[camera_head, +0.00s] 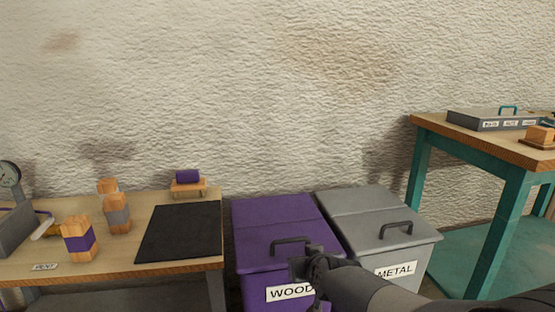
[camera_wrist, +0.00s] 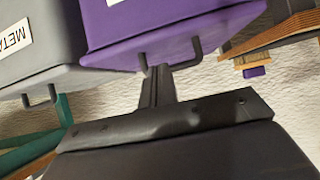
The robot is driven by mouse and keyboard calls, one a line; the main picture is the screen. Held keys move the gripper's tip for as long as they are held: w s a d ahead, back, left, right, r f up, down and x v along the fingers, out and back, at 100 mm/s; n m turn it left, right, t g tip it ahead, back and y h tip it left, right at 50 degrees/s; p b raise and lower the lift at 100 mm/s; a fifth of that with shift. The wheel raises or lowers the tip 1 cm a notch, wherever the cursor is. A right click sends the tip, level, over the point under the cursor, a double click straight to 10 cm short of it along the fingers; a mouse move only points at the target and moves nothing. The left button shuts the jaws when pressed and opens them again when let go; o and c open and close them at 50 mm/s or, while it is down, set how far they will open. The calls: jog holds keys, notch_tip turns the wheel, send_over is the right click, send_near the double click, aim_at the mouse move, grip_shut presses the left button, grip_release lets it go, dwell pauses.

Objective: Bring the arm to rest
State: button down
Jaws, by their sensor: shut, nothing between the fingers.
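My gripper (camera_head: 303,266) is in front of the purple bin marked WOOD (camera_head: 282,222), just below and right of its dark lid handle (camera_head: 291,241). In the wrist view the fingers (camera_wrist: 158,82) are together with nothing between them. There the fingertips overlap the area of the purple bin's handle (camera_wrist: 143,60); I cannot tell whether they touch it. My forearm reaches in from the lower right and covers part of the bin's label. Both bin lids look closed.
A grey METAL bin (camera_head: 372,216) stands right of the purple one. On the left is a wooden table (camera_head: 140,208) with a black mat (camera_head: 180,231), striped blocks (camera_head: 79,239) and a gauge (camera_head: 10,175). A teal-legged table (camera_head: 440,128) with a grey case (camera_head: 490,119) stands at right.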

notch_tip(320, 180, up, 5)
jog(key=p, duration=0.4)
send_over(295, 239)
jog(key=s, duration=0.3)
jog(key=f, duration=0.1)
jog(key=f+b, duration=0.1)
jog(key=f, duration=0.2)
jog(key=shift+w+d, duration=0.2)
jog(key=shift+w, duration=0.1)
jog(key=shift+f+b, duration=0.3)
jog(key=shift+f, duration=0.1)
jog(key=shift+g, duration=0.3)
